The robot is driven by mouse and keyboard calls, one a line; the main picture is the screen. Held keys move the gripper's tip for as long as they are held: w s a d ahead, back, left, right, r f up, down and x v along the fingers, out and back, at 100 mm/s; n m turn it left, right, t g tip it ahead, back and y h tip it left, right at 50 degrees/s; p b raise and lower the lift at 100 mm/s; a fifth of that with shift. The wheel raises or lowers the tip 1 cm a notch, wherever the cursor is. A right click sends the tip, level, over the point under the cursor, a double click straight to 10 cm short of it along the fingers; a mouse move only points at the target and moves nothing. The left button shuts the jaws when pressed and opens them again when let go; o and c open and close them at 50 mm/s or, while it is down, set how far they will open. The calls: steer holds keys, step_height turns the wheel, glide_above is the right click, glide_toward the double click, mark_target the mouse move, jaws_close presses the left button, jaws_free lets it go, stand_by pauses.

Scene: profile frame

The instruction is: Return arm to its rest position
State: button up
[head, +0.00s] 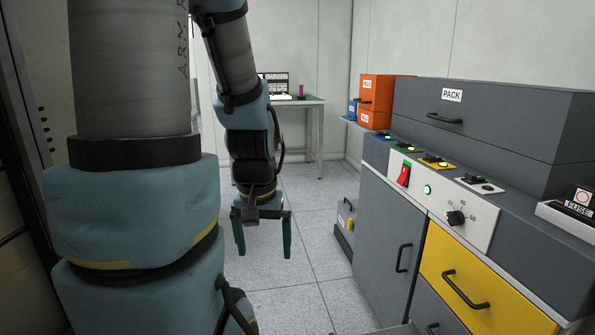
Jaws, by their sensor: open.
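My gripper (263,236) hangs from my arm in the middle of the head view, pointing down over the tiled floor. Its two greenish fingers are apart, with nothing between them. It is left of the grey cabinet and apart from it. My arm's thick blue and grey links fill the left of the view and hide what is behind them.
A grey cabinet (378,232) with a control panel (452,207), a yellow drawer (471,292) and a PACK box (480,120) stands right. Orange boxes (377,92) are behind it. A low grey box (344,228) sits on the floor. A table (312,102) stands at the back. Open floor (305,290) lies between.

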step_height(320, 180, up, 18)
steer(key=p, duration=1.5)
steer(key=shift+r+p, duration=0.15)
steer(key=shift+p, duration=0.25)
steer(key=shift+c, duration=0.2)
